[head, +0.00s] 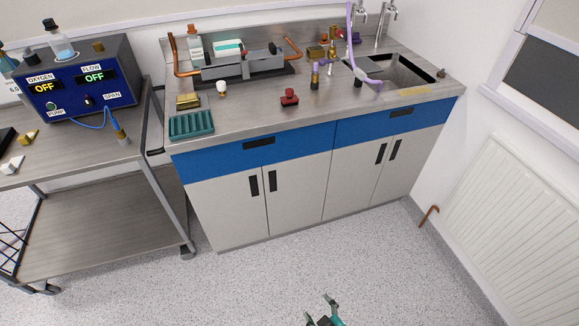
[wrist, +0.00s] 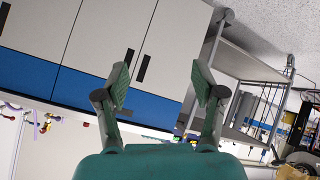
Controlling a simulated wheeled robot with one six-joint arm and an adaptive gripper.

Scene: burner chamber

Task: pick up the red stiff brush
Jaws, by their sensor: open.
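A small dark red piece with a knob on top, which looks like the red stiff brush (head: 289,98), stands on the steel counter (head: 250,118) near its front edge, right of centre. It is too small to make out bristles. My gripper (head: 323,309) is at the bottom of the head view, above the floor, well in front of the cabinets and far from the brush. In the wrist view my gripper (wrist: 160,84) has its two fingers wide apart with nothing between them. I cannot pick out the brush for sure in the wrist view.
A teal tray (head: 192,124), a white-topped brush (head: 221,89) and a dark bottle-like piece (head: 315,78) share the counter. Behind stands a burner rig (head: 240,65); a sink (head: 395,72) is right. A trolley (head: 95,155) stands left. The floor in front is clear.

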